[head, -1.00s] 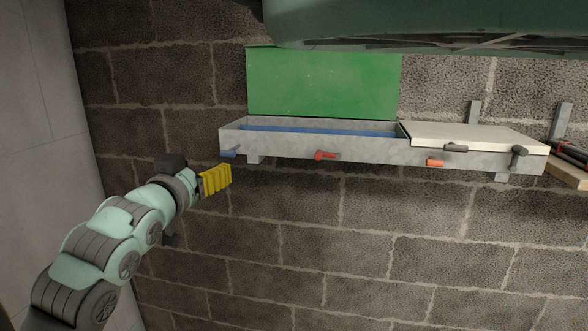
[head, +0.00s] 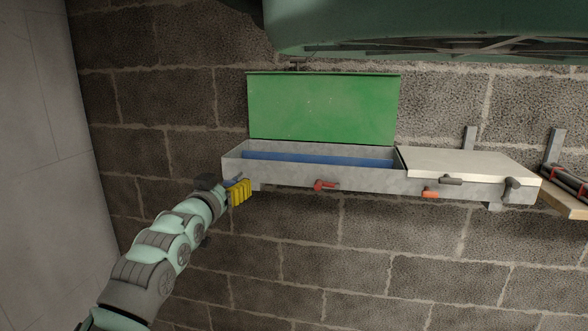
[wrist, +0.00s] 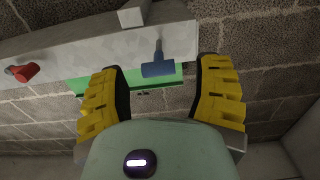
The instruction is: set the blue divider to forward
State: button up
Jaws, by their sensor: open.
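The blue divider (head: 318,160) shows as a long blue strip lying along the inside of the open left compartment of the grey wall trough (head: 375,181). A blue handle (wrist: 158,66) sticks out from the trough's front at its left end. In the wrist view it stands between and beyond my two yellow fingers, apart from both. My gripper (head: 240,192) is open and empty, just below and in front of the trough's left end. In the head view the gripper largely covers the blue handle. The wrist view also shows my gripper (wrist: 163,95).
A green lid (head: 322,107) stands raised behind the left compartment; a pale lid (head: 465,162) covers the right one. Red (head: 323,185) and orange (head: 430,194) handles and dark knobs project from the front. A wooden shelf (head: 567,200) lies right. The wall below is clear.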

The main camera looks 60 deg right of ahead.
jog(key=shift+x, duration=0.95)
jog(key=shift+o, duration=0.4)
jog(key=shift+s, duration=0.1)
grip_shut()
